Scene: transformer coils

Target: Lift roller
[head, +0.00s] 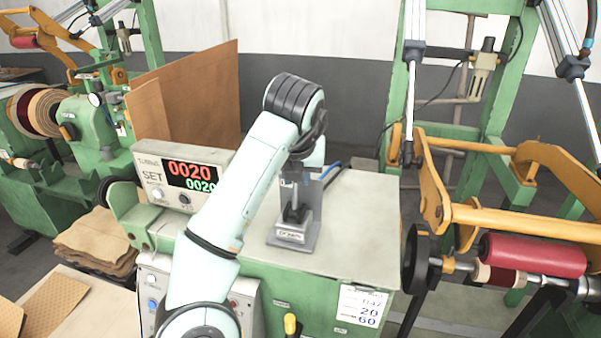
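A red roller (535,255) lies level at the right, in front of a yellow bar (530,222) carried by yellow arms on a green machine frame. A shaft runs along it just below, with a dark red and tan ring at its left part. One of my arms, pale with black joints, rises from the bottom across the middle of the head view. It bends at a black joint above the bench, well left of the roller. I see no gripper fingers on it. No gripper is visible near the roller.
A green bench (350,215) carries a grey stand device (294,215) and a display box (180,172) reading 0020. A black wheel (420,258) stands left of the roller. Brown boards (205,95) stand behind. Another green machine with a coil (42,110) is at left.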

